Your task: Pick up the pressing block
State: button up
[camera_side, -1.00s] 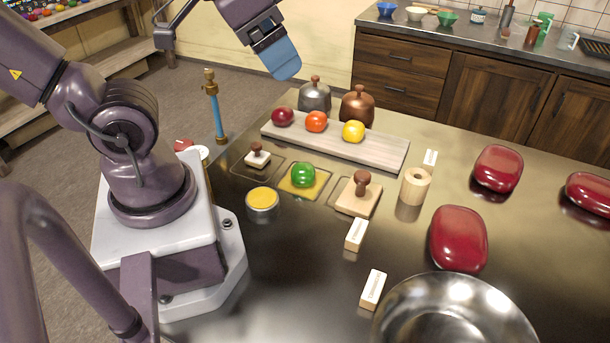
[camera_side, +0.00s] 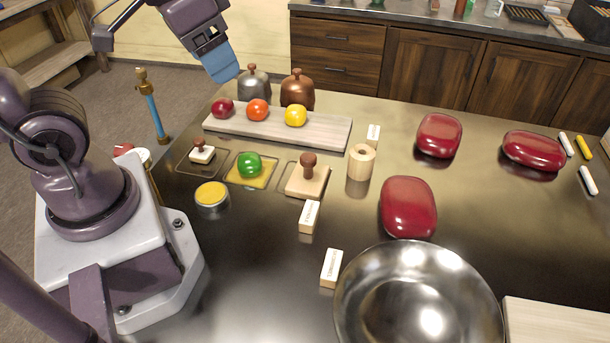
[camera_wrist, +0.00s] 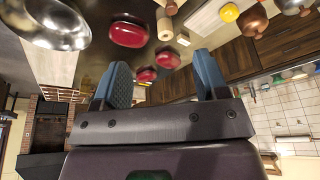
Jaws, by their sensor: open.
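A square wooden block with a brown knob (camera_side: 307,180) sits on the dark counter, in the middle left of the side view. A smaller knobbed block (camera_side: 202,154) sits in an outlined square further left. I cannot tell for certain which is the pressing block; the larger looks more like one. My gripper (camera_side: 222,64) is high at the back left, well away from both blocks. In the wrist view its two blue fingers (camera_wrist: 163,80) are spread with nothing between them. Neither block can be made out clearly there.
A green ball (camera_side: 249,165) on a yellow square lies between the blocks. A board (camera_side: 330,132) with three coloured balls is behind. A wooden cylinder (camera_side: 361,163), red rounded objects (camera_side: 408,207) and a metal bowl (camera_side: 417,300) stand to the right.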

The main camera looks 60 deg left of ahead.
jog(key=w+a+f+m+g, duration=0.1)
jog(key=w+f+m+g, duration=0.2)
jog(key=w+f, duration=0.3)
jog(key=m, duration=1.5)
send_over(308, 156)
notch_tip(308, 156, down, 10)
jog(key=shift+s+f+m+g, duration=0.2)
jog(key=shift+f+m+g, duration=0.2)
jog(key=shift+f, duration=0.1)
notch_tip(308, 156, down, 7)
jog(key=shift+r, duration=0.2)
jog(key=shift+w+f, duration=0.2)
jog(key=shift+f, duration=2.65)
jog(key=c, duration=1.1)
